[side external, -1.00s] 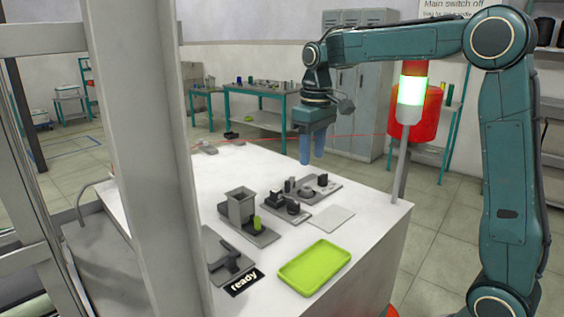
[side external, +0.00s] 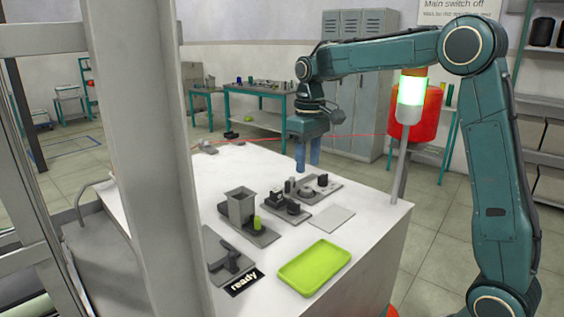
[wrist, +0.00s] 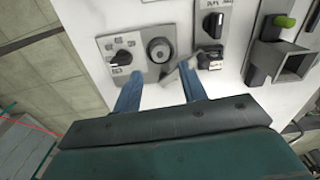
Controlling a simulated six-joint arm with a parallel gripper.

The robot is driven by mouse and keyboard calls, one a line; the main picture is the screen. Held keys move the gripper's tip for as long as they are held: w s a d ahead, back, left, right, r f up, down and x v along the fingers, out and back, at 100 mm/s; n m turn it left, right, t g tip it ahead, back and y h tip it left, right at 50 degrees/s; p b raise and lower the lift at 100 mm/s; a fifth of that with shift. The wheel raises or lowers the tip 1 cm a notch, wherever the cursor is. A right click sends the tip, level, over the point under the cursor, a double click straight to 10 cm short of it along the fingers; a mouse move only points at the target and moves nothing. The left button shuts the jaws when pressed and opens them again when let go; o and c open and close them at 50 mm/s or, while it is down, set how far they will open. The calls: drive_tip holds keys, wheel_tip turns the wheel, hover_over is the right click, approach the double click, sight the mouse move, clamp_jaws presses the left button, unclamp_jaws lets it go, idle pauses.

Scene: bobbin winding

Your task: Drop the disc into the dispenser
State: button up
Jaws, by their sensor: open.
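My gripper (side external: 307,168) hangs above the far end of the white table, its two blue fingers spread with nothing between them. In the wrist view my gripper (wrist: 161,84) is also open, its tips below a plate with a round dark grey piece (wrist: 158,50). I cannot tell whether this round piece is the disc. The dispenser appears to be the grey square hopper (side external: 240,205) on a dark plate, well to the left of my gripper. It also shows at the right of the wrist view (wrist: 280,63). No loose disc can be made out elsewhere.
A plate with black switches (side external: 287,206) lies between the hopper and the far plate (side external: 322,191). A green tray (side external: 314,268) lies at the front. A signal lamp on a post (side external: 402,150) stands at the right table corner.

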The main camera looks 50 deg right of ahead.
sight(306, 188)
drive_tip(key=shift+f, duration=2.9)
drive_tip(key=c, duration=0.6)
drive_tip(key=shift+r, duration=0.1)
drive_tip(key=shift+r, duration=0.2)
drive_tip(key=shift+r, duration=2.3)
drive_tip(key=shift+w+a, duration=0.1)
drive_tip(key=w+a+r+n, duration=0.1)
drive_tip(key=a+r+n, duration=0.1)
drive_tip(key=a, duration=0.4)
drive_tip(key=w+a+r+n, duration=0.1)
drive_tip(key=a+r+n, duration=0.1)
drive_tip(key=a, duration=0.4)
drive_tip(key=w+a+r+n, duration=0.1)
drive_tip(key=a+r+n, duration=0.1)
drive_tip(key=a, duration=0.4)
drive_tip(key=shift+w+r, duration=0.2)
drive_tip(key=shift+r, duration=0.15)
